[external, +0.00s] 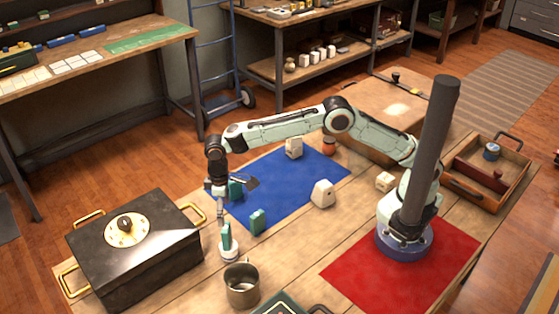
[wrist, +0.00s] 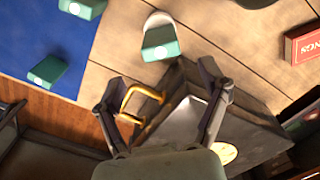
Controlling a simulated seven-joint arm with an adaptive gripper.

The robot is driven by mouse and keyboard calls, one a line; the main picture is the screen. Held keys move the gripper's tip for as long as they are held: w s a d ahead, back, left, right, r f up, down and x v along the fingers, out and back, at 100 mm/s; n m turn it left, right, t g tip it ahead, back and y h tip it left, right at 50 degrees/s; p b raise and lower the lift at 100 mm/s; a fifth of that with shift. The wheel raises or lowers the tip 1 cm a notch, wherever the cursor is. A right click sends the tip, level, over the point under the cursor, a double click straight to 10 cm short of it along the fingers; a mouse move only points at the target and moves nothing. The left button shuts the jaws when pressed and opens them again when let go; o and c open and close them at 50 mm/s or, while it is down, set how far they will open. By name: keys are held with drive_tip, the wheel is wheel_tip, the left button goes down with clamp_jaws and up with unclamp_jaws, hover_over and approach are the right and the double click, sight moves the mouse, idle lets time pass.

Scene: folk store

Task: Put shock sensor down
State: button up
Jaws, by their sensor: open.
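My gripper (external: 218,190) hangs above the table between the blue mat and a black box. In the wrist view my gripper (wrist: 160,82) is open, with nothing between its fingers. No label shows which thing is the shock sensor. A teal block (external: 226,237) stands on a round white piece (external: 229,250); in the wrist view this teal block (wrist: 160,43) is ahead of the fingers, apart from them. Another teal block (external: 257,221) stands on the blue mat (external: 285,190). A third teal block (external: 236,188) is beside my gripper, partly hidden; whether they touch is unclear.
The black box (external: 165,265) with brass handles (wrist: 140,98) stands close to my gripper. A metal mug (external: 242,287) is near the front edge. A white block (external: 322,194) and a red mat (external: 345,270) lie right. A wooden tray (external: 470,195) is far right.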

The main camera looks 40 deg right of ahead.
sight(226, 227)
drive_tip(key=shift+r, duration=1.85)
drive_tip(key=d+r+m, duration=0.1)
drive_tip(key=d+r, duration=0.2)
drive_tip(key=d, duration=0.4)
drive_tip(key=w+d+r+m, duration=0.1)
drive_tip(key=d+r, duration=0.2)
drive_tip(key=d, duration=0.5)
drive_tip(key=d+r+m, duration=0.1)
drive_tip(key=d+r, duration=0.2)
drive_tip(key=d, duration=0.4)
drive_tip(key=s+d+m, duration=0.3)
drive_tip(key=s+d, duration=0.4)
drive_tip(key=d, duration=0.5)
drive_tip(key=s+d+f+m, duration=0.1)
drive_tip(key=s+d+f, duration=0.1)
drive_tip(key=s, duration=0.3)
drive_tip(key=s+d+f, duration=0.2)
drive_tip(key=s+d, duration=0.1)
drive_tip(key=s, duration=0.3)
drive_tip(key=shift+s+d+m+y, duration=0.2)
drive_tip(key=shift+m+y, duration=0.2)
